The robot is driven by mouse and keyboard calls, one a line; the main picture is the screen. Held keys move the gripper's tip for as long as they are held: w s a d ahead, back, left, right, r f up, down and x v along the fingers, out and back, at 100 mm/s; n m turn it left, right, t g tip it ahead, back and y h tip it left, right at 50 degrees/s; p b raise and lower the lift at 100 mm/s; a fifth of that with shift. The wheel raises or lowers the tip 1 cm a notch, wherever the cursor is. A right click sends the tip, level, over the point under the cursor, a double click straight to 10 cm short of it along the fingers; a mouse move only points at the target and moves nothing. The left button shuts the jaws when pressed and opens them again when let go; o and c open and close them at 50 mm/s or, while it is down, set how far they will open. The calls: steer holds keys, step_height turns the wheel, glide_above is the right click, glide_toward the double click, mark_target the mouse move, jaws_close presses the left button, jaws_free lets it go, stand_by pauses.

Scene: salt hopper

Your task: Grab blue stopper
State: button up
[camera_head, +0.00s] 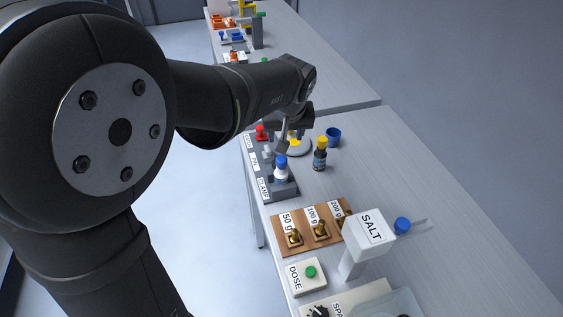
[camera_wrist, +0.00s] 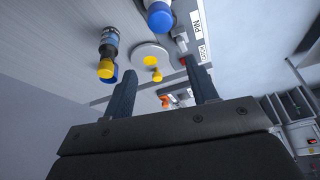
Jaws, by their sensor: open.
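My gripper (camera_head: 292,136) is above the far part of the near bench, over a round pale disc (camera_head: 300,146) with a yellow centre. In the wrist view my gripper (camera_wrist: 162,72) is open, its two dark fingers spread with nothing held. A blue stopper-like piece (camera_head: 402,225) is at the side of the white salt hopper (camera_head: 367,232), well nearer the head camera than my gripper. Another blue cap (camera_head: 281,160) tops a white bottle in the grey clamp station, close to my gripper; it also shows in the wrist view (camera_wrist: 160,17).
A yellow-capped dark vial (camera_head: 320,155) and a blue cup (camera_head: 333,136) stand right of the disc. A wooden tray (camera_head: 318,243) holds brass weights. A DOSE box (camera_head: 306,277) stands nearer. The bench's right side is mostly clear.

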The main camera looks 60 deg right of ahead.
mark_target(282, 158)
steer(key=s+a+r, duration=0.4)
steer(key=a+r, duration=0.3)
steer(key=r, duration=0.2)
steer(key=shift+n+t, duration=0.3)
steer(key=shift+n, duration=0.1)
steer(key=x, duration=1.7)
steer(key=shift+s+f, duration=0.15)
steer(key=shift+f, duration=0.1)
steer(key=c, duration=1)
steer(key=shift+r, duration=0.1)
steer(key=shift+c, duration=0.2)
